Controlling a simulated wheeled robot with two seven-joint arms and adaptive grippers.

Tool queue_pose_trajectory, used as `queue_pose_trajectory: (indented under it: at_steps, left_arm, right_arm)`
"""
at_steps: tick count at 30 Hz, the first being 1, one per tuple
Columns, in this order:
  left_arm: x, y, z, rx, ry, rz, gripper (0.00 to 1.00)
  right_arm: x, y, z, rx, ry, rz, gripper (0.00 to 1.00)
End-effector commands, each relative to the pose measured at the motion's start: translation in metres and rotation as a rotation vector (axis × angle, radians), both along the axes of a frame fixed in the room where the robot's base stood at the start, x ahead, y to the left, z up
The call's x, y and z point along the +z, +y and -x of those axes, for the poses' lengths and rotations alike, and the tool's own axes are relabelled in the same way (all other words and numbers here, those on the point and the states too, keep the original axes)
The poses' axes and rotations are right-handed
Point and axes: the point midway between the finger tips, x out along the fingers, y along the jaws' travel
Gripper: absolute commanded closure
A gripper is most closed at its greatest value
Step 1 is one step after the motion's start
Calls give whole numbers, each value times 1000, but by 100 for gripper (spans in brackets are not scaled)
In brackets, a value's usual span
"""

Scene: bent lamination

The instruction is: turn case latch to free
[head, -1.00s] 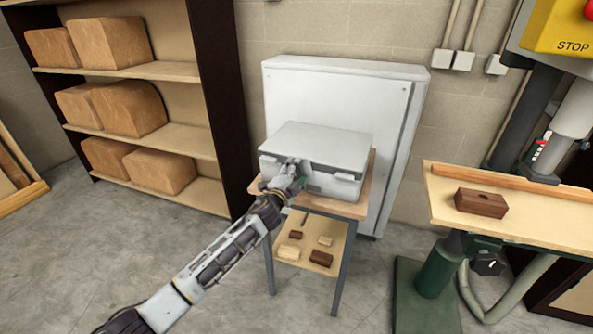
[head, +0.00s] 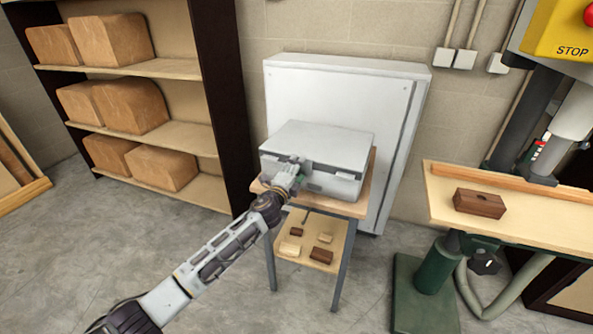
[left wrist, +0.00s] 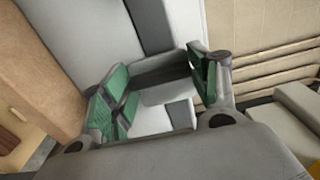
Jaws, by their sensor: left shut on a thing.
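A closed light-grey case (head: 318,143) lies on a small wooden-topped stand. My left gripper (head: 297,168) is at the left part of the case's front face, where it covers the near-side latch. In the left wrist view my left gripper (left wrist: 160,92) has its two green-padded fingers on either side of a grey latch piece (left wrist: 160,72) on the case front. The fingers are shut on this piece, though the exact contact is hard to see. Another latch (head: 345,176) shows at the right of the case front. My right gripper is out of view.
The stand's lower shelf (head: 305,240) holds several small wooden blocks. A tall grey cabinet (head: 395,110) stands close behind the case. A shelf unit with large blocks (head: 120,105) is at left, and a drill-press table (head: 520,222) at right.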

Motion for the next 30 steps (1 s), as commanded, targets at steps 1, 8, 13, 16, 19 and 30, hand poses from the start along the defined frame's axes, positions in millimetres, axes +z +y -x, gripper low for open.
queue_pose_trajectory:
  at_steps: [1,8,13,16,19,30]
  left_arm:
    - [-1,-1,1,-1,0,-3,37]
    - [-1,0,0,-1,1,-1,18]
    - [0,0,0,0,0,0,18]
    - [0,0,0,0,0,0,18]
    - [0,0,2,0,0,0,18]
    - [-1,8,20,0,1,0,18]
  right_arm:
    - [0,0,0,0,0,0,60]
    - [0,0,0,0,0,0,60]
    - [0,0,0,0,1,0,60]
    - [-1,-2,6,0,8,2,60]
    - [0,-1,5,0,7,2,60]
    - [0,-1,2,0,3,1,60]
